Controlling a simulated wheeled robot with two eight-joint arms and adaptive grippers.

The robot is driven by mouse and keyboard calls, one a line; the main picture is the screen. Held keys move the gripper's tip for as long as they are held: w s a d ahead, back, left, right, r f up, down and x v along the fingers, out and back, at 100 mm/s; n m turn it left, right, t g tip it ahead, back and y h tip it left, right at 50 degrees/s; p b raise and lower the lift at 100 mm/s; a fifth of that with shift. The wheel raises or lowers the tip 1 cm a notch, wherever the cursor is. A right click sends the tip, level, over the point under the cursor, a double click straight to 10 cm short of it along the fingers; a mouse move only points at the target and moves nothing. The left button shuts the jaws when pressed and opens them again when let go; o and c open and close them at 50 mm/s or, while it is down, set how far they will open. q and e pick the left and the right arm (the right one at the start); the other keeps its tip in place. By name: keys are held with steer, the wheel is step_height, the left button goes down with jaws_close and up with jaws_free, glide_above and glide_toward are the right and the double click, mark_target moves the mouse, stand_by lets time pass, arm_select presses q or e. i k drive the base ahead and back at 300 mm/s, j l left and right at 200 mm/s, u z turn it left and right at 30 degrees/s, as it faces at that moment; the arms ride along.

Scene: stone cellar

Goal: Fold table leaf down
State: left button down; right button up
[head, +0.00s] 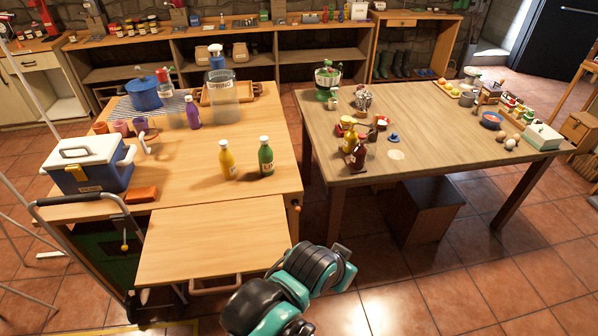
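The table leaf (212,236) is a light wooden panel at the front of the left wooden table (190,170). It stands out about level toward me, with a seam along the table's front edge. A wooden bar handle (215,286) shows under its near edge. An orange knob (296,206) sits on the table's right side near the leaf's corner. A teal and black part of my arm is at the bottom centre, by the leaf's near right corner. I cannot make out fingers on it, and neither gripper shows.
A blue and white cooler (88,164), a yellow bottle (227,160), a green bottle (265,157) and an orange block (141,194) stand on the table behind the bare leaf. A cart handle (80,199) is close at left. A second, crowded table (440,135) stands right, across a narrow floor gap.

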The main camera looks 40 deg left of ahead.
mark_target(191, 244)
steer(key=u, duration=2.1)
steer(key=j+u, duration=0.15)
steer(key=i+j, duration=0.05)
steer(key=j, duration=0.05)
